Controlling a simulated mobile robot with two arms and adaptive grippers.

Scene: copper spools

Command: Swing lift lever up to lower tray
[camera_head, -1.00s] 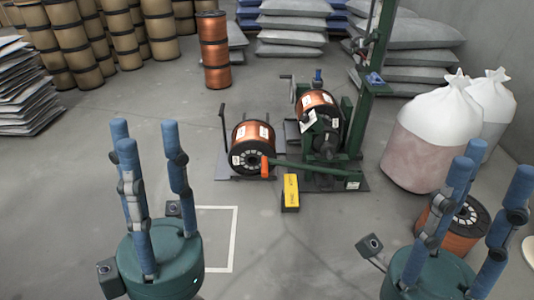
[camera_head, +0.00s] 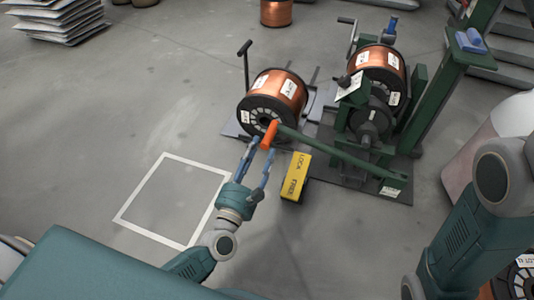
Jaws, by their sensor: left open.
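The lift lever is a long green bar (camera_head: 335,158) with an orange grip (camera_head: 270,134) at its left end. It slopes from the green machine's base at the right to the front of a copper spool (camera_head: 277,92). That spool lies on its side on the tray, a grey plate (camera_head: 232,129) on the floor. My left gripper (camera_head: 258,160) is open, its blue fingers pointing up just below the orange grip. Whether a finger touches the grip I cannot tell. My right arm shows at the lower right, but its gripper is out of view.
A yellow box (camera_head: 296,178) stands on the floor under the lever, right of my left gripper. A second copper spool (camera_head: 378,68) sits in the green machine (camera_head: 372,125). A white bag (camera_head: 490,140) is at the right. A white floor outline (camera_head: 128,205) lies left, with clear floor around it.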

